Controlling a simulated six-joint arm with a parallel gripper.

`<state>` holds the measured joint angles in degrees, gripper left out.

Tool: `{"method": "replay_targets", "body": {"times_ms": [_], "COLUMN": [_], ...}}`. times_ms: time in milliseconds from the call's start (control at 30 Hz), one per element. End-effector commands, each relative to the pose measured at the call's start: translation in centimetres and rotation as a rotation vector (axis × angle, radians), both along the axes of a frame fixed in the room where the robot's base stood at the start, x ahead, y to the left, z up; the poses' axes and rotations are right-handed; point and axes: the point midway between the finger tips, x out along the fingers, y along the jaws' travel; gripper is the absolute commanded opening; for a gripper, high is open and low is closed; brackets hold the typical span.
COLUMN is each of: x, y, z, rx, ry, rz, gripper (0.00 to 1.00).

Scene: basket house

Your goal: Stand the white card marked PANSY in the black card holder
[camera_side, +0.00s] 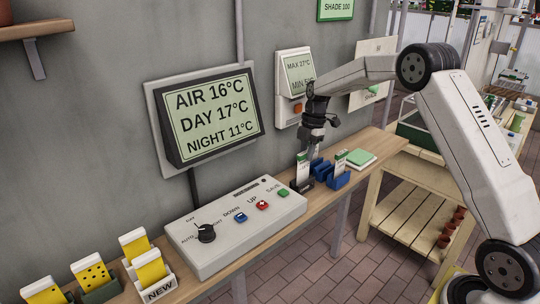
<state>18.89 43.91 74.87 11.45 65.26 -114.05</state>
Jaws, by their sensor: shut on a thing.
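A white card (302,168) with a green top stands upright below my gripper (308,150); its lettering is too small to read. My gripper is shut on the top of this card, its fingers small and dark here. The black card holder (301,186) is on the wooden shelf right at the card's lower end. I cannot tell whether the card is seated in it or just above it.
Blue holders (339,181) stand close on the right, one with another white and green card (341,161). A green-topped pad (361,158) lies beyond them. The grey control box (237,229) with a knob and buttons fills the shelf to the left. The wall display (212,118) hangs behind.

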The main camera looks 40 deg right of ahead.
Motion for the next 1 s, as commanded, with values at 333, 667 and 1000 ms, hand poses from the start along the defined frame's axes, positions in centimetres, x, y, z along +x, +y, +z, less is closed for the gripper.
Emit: {"method": "replay_targets", "body": {"times_ms": [333, 667, 1000], "x": [0.0, 0.0, 0.0], "y": [0.0, 0.0, 0.0], "z": [-0.52, -0.65, -0.63], "rx": [0.0, 0.0, 0.0], "ry": [0.0, 0.0, 0.0], "rz": [0.0, 0.0, 0.0], "gripper": [0.0, 0.0, 0.63]}}
